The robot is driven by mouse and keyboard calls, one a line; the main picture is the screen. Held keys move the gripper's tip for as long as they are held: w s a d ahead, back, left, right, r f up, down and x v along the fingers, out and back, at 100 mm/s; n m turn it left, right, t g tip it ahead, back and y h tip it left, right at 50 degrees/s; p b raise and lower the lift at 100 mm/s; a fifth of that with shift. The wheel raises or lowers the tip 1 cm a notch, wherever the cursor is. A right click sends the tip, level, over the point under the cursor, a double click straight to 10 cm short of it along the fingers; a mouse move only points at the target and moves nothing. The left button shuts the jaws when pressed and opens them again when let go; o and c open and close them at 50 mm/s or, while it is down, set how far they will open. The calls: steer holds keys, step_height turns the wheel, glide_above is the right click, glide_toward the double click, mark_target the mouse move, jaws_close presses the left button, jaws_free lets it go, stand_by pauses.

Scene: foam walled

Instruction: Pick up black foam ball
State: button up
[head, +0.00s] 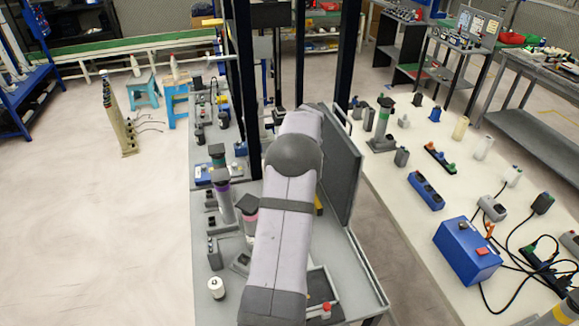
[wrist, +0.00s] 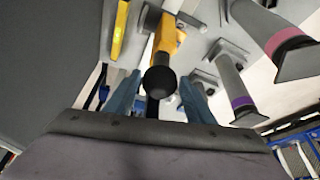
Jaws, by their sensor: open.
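A black ball (wrist: 159,81) shows in the middle of the wrist view, right in front of a yellow part (wrist: 168,38); I cannot tell whether the two are joined. My gripper (wrist: 160,88) has its two blue fingers apart, one to the left and one to the right of the ball. The fingers look open and hold nothing. How far the ball is from the fingertips in depth is unclear. In the head view my arm covers this spot, and neither the ball nor my gripper shows.
A dark grey foam wall (head: 342,165) stands on the grey bench (head: 205,283) to the right of my arm. Posts with purple (wrist: 243,102) and pink (wrist: 287,41) bands stand right in the wrist view. A yellow bar (wrist: 119,30) lies left of the ball.

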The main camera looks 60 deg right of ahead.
steer(key=c, duration=0.9)
steer(key=shift+r, duration=0.1)
step_height(320, 180, up, 10)
steer(key=b, duration=0.2)
steer(key=shift+b, duration=0.4)
